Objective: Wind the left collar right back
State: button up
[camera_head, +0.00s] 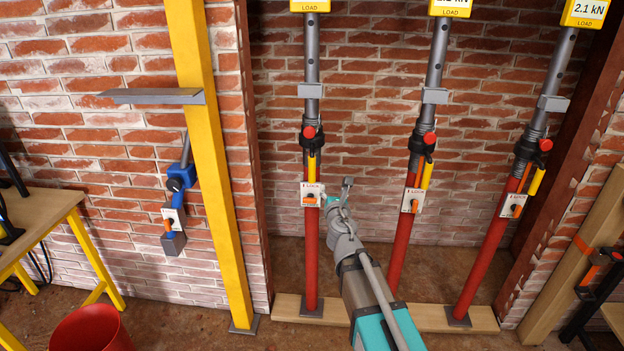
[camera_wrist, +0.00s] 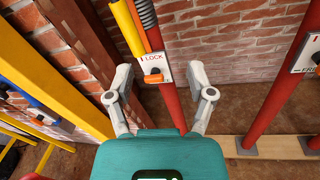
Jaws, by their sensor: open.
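The left prop is a red tube (camera_head: 311,255) with a grey inner tube above. Its black collar (camera_head: 312,138) carries a red knob (camera_head: 309,131) and a yellow handle (camera_head: 311,168) that hangs straight down along the tube. The handle (camera_wrist: 128,28) also shows at the top of the wrist view; the collar itself is out of that view. Below it is a white LOCK plate (camera_wrist: 154,66) with an orange lever (camera_wrist: 153,79). My gripper (camera_wrist: 163,88) is open and empty, its fingers apart on either side of the left tube, just below the plate in the wrist view. Contact cannot be told.
Two similar props, the middle one (camera_head: 402,235) and the right one (camera_head: 484,255), lean to the right. Yellow load boxes (camera_head: 582,12) sit on top; the right reads 2.1 kN. A yellow post (camera_head: 210,170) and blue-handled device (camera_head: 180,180) stand left. A wooden sill (camera_head: 455,318) runs below.

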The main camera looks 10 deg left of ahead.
aim_at(313, 171)
jog(key=a+n+y, duration=0.1)
jog(key=a+n, duration=0.1)
jog(key=a+n+y, duration=0.1)
jog(key=n, duration=0.1)
jog(key=shift+s+a+f, duration=0.15)
jog(key=shift+a+f, duration=0.2)
jog(key=shift+f, duration=0.05)
jog(key=x, duration=1.3)
jog(key=shift+w+a+f, duration=0.15)
jog(key=shift+w+a, duration=0.05)
jog(key=shift+w, duration=0.2)
grip_shut()
